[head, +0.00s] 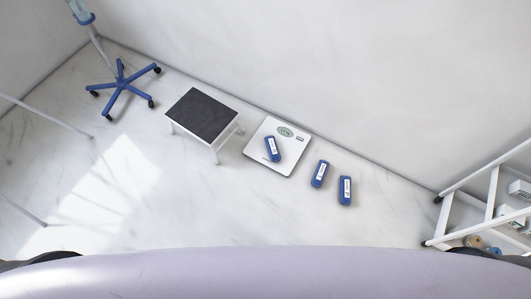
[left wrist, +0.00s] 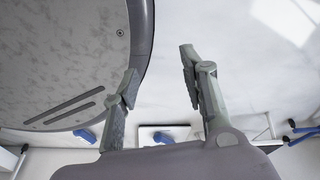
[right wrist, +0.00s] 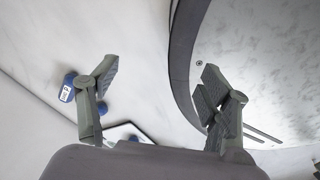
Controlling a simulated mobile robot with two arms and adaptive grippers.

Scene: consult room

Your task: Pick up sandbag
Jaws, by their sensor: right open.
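Three blue sandbags with white labels show in the head view. One sandbag (head: 272,149) lies on the white scale (head: 262,163). A second sandbag (head: 319,174) and a third sandbag (head: 345,191) lie on the floor to its right. My left gripper (left wrist: 159,75) is open and empty; beyond it are the scale and blue shapes, partly hidden. My right gripper (right wrist: 158,78) is open and empty; a labelled sandbag (right wrist: 67,92) shows past its left finger, and another blue one is partly behind that finger. Neither gripper touches a sandbag. Neither shows clearly in the head view.
A step stool with a dark top (head: 203,115) stands left of the scale. A blue wheeled stand base (head: 122,89) is farther left. A white shelf cart (head: 490,198) with boxes and rolls stands at the right. The wall runs close behind the scale; the floor in front is clear.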

